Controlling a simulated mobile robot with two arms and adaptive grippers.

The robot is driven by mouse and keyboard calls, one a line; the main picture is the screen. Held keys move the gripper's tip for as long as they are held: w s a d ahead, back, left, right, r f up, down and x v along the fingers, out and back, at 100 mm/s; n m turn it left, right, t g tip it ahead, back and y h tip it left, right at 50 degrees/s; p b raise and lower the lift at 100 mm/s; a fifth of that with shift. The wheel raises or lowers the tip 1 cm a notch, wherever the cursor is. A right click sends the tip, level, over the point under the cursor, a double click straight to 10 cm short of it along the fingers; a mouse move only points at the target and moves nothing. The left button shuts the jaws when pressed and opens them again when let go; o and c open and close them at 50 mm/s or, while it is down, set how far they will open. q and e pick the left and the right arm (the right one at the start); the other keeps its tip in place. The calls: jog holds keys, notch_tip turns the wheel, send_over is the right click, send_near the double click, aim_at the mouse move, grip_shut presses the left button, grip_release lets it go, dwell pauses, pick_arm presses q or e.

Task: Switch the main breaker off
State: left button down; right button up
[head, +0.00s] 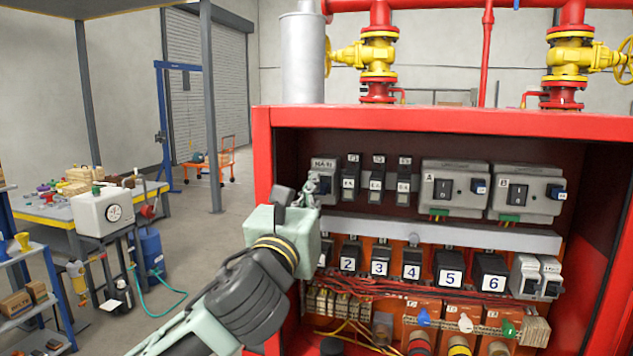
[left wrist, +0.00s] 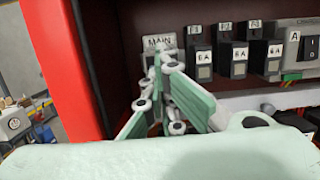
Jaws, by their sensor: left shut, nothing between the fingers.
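The main breaker (head: 322,166) is at the left end of the top row inside the red cabinet. Its label reads MAIN in the left wrist view (left wrist: 157,43), where my fingers cover most of its body. My left gripper (head: 311,186) is shut and empty, with its fingers right in front of the main breaker. I cannot tell whether the fingertips touch it. The breaker's lever is hidden behind the fingers, so its position does not show. My right gripper is in neither view.
Three small breakers (head: 377,181) stand right of the main breaker, then grey switch units A (head: 455,190) and B (head: 529,193). Below a grey duct (head: 440,232) sit several numbered black relays (head: 380,259). The cabinet's red left wall (head: 262,165) is close to my left arm.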

pick_arm(q)
jog(key=shift+s+d, duration=0.1)
jog(key=shift+s, duration=0.1)
jog(key=r+p+v, duration=0.1)
jog(key=p+v, duration=0.1)
jog(key=v, duration=0.4)
jog(key=shift+r, duration=0.4)
